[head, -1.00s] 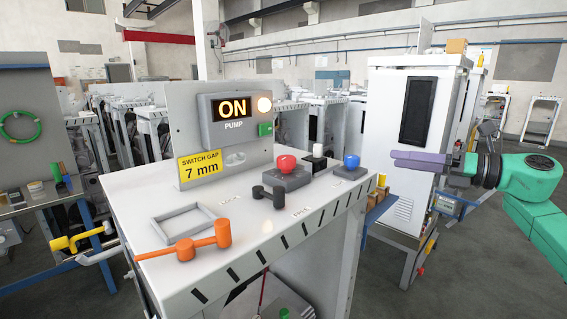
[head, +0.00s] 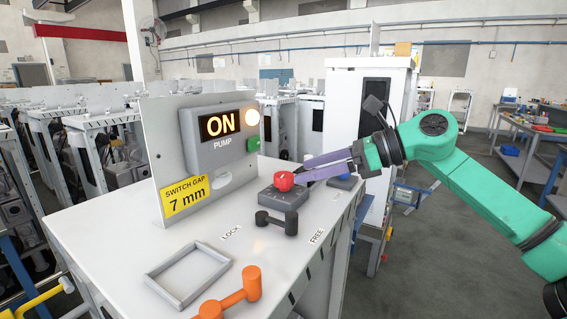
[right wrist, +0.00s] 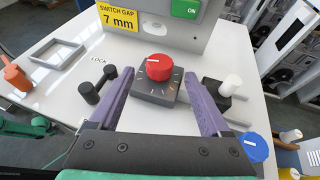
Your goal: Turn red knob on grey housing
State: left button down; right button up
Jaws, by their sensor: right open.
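The red knob (head: 284,181) sits on a dark grey housing (head: 283,198) on the white table, in front of the pump panel. In the right wrist view the red knob (right wrist: 159,67) stands on the housing (right wrist: 157,90), which has tick marks around the knob. My right gripper (head: 300,170) reaches in from the right with purple fingers. In the wrist view its open fingers (right wrist: 160,90) lie on either side of the housing, with gaps to it. The knob is not gripped.
A black double-ended piece (head: 277,222) stands just in front of the housing. A blue knob (right wrist: 256,147) and a white-capped black block (right wrist: 226,92) are close to the right finger. The pump panel (head: 220,135) stands behind. A grey frame (head: 188,275) and orange piece (head: 236,292) lie nearer.

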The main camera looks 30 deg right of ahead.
aim_at(288, 175)
jog(key=p+x, duration=0.1)
jog(key=x, duration=0.1)
jog(key=p+x, duration=0.1)
jog(key=x, duration=0.1)
jog(key=p+x, duration=0.1)
jog(key=x, duration=0.1)
jog(key=shift+a+r, duration=0.15)
jog(key=shift+r, duration=0.3)
jog(key=shift+w+f, duration=0.1)
jog(key=shift+f, duration=0.25)
pick_arm(q)
jog(key=r, duration=0.1)
jog(key=w+a+r, duration=0.1)
jog(key=r, duration=0.2)
jog(key=shift+w+a+r, duration=0.15)
jog(key=shift+w+r, duration=0.1)
jog(key=shift+r, duration=0.15)
pick_arm(e)
jog(key=shift+f, duration=0.1)
jog(key=shift+c, duration=0.3)
